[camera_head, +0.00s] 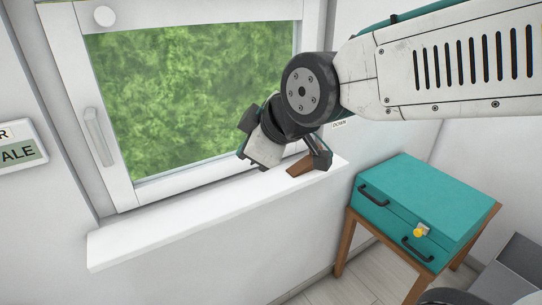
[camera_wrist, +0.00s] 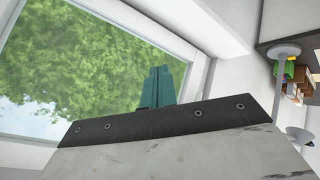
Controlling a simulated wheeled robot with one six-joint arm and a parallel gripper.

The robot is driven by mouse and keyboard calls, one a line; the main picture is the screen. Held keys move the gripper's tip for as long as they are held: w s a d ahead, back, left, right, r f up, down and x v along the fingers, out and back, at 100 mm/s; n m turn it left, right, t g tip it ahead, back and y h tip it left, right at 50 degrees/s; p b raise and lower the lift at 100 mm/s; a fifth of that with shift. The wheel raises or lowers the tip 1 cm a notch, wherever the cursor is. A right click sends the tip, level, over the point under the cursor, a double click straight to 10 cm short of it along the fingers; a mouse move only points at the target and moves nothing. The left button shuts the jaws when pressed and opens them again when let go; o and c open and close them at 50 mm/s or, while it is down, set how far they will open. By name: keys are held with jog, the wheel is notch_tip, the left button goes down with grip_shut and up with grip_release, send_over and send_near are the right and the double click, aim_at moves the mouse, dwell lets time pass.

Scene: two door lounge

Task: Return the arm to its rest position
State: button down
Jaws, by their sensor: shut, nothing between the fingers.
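My arm reaches in from the right in the head view, in front of the window (camera_head: 190,90). My gripper (camera_head: 262,150) hangs at its end, tilted, over the window sill; its fingertips are hard to make out there. In the wrist view the two teal fingers of my gripper (camera_wrist: 160,72) are together with nothing between them, and the window pane (camera_wrist: 80,60) is behind them.
The white sill (camera_head: 150,232) runs below the window, with a brown piece (camera_head: 301,168) at its right part, close to my gripper. A window handle (camera_head: 98,137) is at left. A teal drawer cabinet (camera_head: 430,205) on wooden legs stands at right. Floor shows beside it.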

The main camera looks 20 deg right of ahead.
jog(key=s+d+f+m+g+h, duration=0.2)
jog(key=s+d+m+g, duration=0.1)
jog(key=s+d+m, duration=0.3)
jog(key=s+d+f+m+g+h, duration=0.2)
jog(key=s+d+m, duration=0.4)
jog(key=s+d, duration=0.3)
jog(key=shift+s+d+f+g, duration=0.4)
jog(key=shift+s+f+g, duration=0.25)
jog(key=shift+s+g, duration=0.45)
